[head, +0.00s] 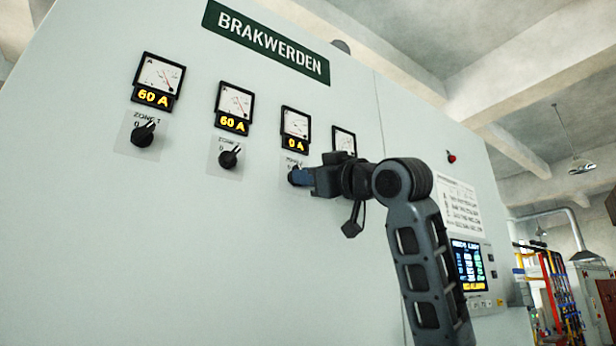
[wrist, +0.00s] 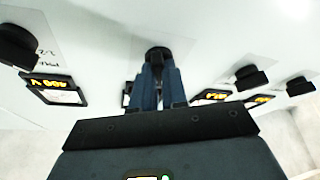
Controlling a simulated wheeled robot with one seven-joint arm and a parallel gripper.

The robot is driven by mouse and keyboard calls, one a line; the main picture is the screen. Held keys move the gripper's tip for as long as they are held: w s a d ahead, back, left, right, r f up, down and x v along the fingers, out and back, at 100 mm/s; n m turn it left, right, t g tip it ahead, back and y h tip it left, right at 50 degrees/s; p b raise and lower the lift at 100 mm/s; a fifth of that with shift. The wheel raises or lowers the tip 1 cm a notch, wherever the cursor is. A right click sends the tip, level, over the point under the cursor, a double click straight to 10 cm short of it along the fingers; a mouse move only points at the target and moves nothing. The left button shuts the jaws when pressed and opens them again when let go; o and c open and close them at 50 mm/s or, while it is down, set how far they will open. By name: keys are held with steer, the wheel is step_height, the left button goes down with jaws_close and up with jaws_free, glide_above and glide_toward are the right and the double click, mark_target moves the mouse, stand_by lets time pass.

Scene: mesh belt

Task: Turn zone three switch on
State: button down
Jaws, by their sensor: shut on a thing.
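The zone three switch is a black rotary knob (wrist: 157,54) on the pale panel. In the wrist view it sits between the blue-grey fingertips of my gripper (wrist: 159,74), which is shut on it. In the head view my gripper (head: 301,177) reaches the panel from the right, below the third meter (head: 295,124), whose display reads 0 A. The gripper hides most of the knob and its label there, so I cannot tell the knob's angle.
The zone one switch (head: 143,134) and second switch (head: 230,157) stand to the left, their pointers tilted up-right, under meters reading 60 A. A fourth meter (head: 343,141) is partly behind my arm. A lit screen (head: 468,266) and red button (head: 452,157) are farther right.

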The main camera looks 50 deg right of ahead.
steer(key=shift+w+a+m+g+h, duration=0.15)
steer(key=shift+m+g+h, duration=0.25)
steer(key=shift+m+h, duration=1.6)
steer(key=shift+s+a+m+g+h, duration=0.15)
steer(key=shift+m+g+h, duration=0.35)
steer(key=shift+m, duration=2.95)
steer(key=shift+w+a+m+g+h, duration=0.25)
steer(key=shift+m+h, duration=1.05)
steer(key=shift+m, duration=1.45)
steer(key=shift+s+d, duration=0.1)
steer(key=c, duration=1.2)
jaws_free()
steer(key=shift+o, duration=0.2)
steer(key=shift+s, duration=0.1)
